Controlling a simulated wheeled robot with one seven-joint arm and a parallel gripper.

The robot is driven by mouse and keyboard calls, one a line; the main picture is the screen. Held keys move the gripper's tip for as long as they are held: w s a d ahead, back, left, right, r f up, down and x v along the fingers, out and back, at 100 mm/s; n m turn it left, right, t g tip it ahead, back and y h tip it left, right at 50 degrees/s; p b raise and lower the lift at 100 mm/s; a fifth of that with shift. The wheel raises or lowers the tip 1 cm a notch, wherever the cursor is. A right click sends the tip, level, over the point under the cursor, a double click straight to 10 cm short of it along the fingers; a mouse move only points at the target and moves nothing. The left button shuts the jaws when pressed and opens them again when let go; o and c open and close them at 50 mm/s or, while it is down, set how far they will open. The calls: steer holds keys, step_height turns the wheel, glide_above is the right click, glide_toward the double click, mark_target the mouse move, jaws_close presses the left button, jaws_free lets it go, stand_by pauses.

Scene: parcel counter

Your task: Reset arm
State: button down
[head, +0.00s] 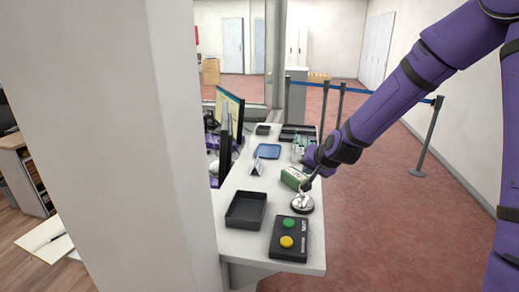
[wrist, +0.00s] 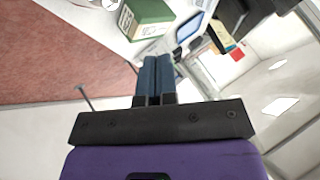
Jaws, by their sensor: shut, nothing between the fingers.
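My purple arm reaches in from the upper right in the head view. My gripper (head: 308,184) is at its lower end, above the right edge of the white counter (head: 230,198), near a green and white box (head: 294,178) and a round silver item (head: 301,204). In the wrist view my gripper (wrist: 154,60) has its two blue-grey fingers together, with nothing between them. The green box (wrist: 150,14) shows beyond the fingertips there. Whether the fingers touch anything cannot be told from the head view.
A black box with green and yellow buttons (head: 289,239) and an empty black tray (head: 246,210) are at the counter's near end. A blue tray (head: 268,151) and monitors (head: 229,117) stand farther back. A thick white pillar (head: 130,150) fills the left. Belt posts (head: 430,135) stand on red floor.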

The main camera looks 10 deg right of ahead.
steer(key=s+d+r+n+g+h, duration=0.1)
steer(key=s+d+r+n+h, duration=0.1)
steer(key=s+r, duration=0.9)
steer(key=s+d+r+n+g+h, duration=0.1)
steer(key=s+d+r+n+g, duration=0.15)
steer(key=s+r, duration=0.9)
steer(key=s+d+f, duration=0.1)
steer(key=s, duration=1.3)
steer(key=shift+s+d+f+n, duration=0.3)
steer(key=shift+d+f+n, duration=0.05)
steer(key=shift+d, duration=0.05)
